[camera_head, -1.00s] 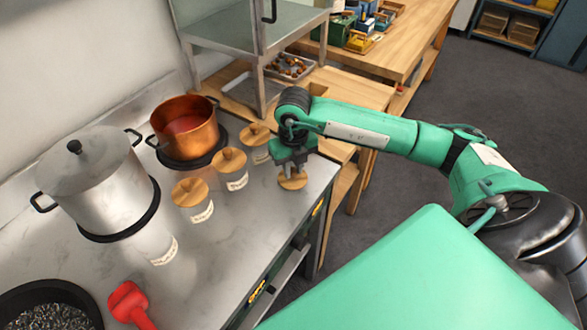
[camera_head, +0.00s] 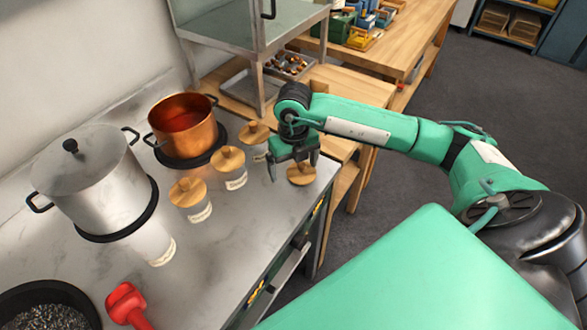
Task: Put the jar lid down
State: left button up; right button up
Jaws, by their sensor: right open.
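The loose wooden jar lid (camera_head: 301,174) lies on the steel counter (camera_head: 235,225) near its right edge. My right gripper (camera_head: 293,172) is open just above and beside the lid, its fingers spread apart with nothing between them that I can make out. A glass jar without a lid (camera_head: 155,246) stands at the front left of the jar row. Three other jars wear wooden lids: the near one (camera_head: 188,192), the middle one (camera_head: 228,158) and the far one (camera_head: 254,133), partly beside my gripper. My left gripper is out of view.
A large steel pot (camera_head: 95,185) and a copper pot (camera_head: 185,128) stand left of the jars. A red-handled tool (camera_head: 128,304) and a dark pan (camera_head: 45,308) are at the front left. The counter in front of the lid is clear.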

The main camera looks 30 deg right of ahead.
aim_at(293, 176)
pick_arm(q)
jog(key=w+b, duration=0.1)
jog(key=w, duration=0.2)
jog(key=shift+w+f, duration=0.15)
pick_arm(e)
notch_tip(293, 176, up, 11)
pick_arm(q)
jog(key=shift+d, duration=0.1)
pick_arm(e)
jog(key=shift+a+f, duration=0.1)
